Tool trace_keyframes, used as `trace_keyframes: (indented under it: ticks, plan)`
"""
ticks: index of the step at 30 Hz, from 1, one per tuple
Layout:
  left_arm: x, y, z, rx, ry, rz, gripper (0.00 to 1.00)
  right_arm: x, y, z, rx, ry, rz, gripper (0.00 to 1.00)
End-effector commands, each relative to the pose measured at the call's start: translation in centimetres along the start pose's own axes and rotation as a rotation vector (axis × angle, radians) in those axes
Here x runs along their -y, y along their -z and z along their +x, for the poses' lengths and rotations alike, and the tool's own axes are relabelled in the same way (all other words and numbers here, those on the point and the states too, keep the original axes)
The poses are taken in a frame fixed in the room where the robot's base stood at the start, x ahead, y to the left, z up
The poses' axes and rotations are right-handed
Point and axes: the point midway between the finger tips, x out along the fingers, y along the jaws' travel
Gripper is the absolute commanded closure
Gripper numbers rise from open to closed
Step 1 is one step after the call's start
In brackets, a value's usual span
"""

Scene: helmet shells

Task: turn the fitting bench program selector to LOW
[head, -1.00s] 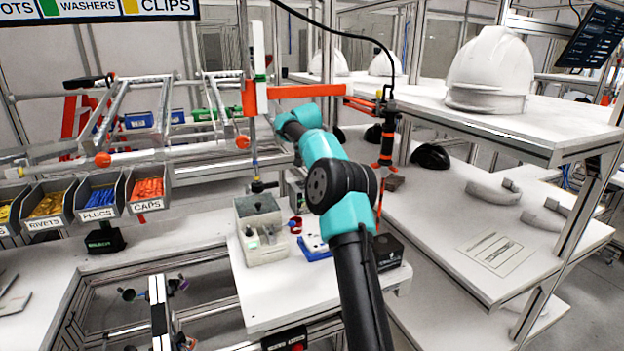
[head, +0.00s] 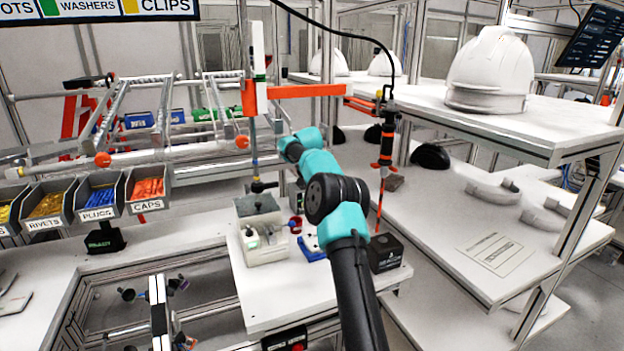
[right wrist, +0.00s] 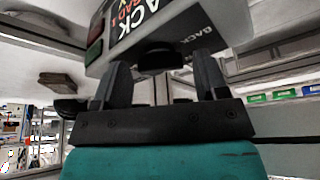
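In the right wrist view a black round knob (right wrist: 158,61) sticks out from the underside of a grey panel box (right wrist: 215,25) with large lettering, partly readable as "ACK". A "LOW" mark is not visible, so I cannot tell the knob's setting. My right gripper (right wrist: 163,80) is open, with one dark finger on each side of the knob; contact is not clear. In the head view my right arm (head: 345,235) reaches up from the bottom, and its gripper is hidden behind its own links. My left gripper is not in view.
A white bench (head: 265,310) holds a grey fixture (head: 262,245), a blue tray (head: 312,248) and a black box (head: 386,254). An orange tool (head: 386,145) hangs close right of my arm. Helmet shells (head: 490,70) stand on the right shelf. Parts bins (head: 148,190) are at left.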

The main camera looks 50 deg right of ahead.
Motion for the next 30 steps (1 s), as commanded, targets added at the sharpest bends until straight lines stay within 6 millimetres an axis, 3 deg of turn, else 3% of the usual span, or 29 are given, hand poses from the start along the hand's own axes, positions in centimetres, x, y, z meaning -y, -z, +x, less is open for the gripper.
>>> trace_keyframes:
  ticks: [2, 13, 30]
  plan:
    - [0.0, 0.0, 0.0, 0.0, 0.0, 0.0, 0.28, 0.01, 0.0, -0.02, 0.0, 0.0, 0.0, 0.41]
    - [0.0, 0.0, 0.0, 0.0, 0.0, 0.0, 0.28, 0.01, 0.0, -0.04, 0.0, 0.0, 0.0, 0.77]
    - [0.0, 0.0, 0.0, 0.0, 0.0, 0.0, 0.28, 0.12, 0.08, -0.1, -0.002, -0.051, 0.126, 0.77]
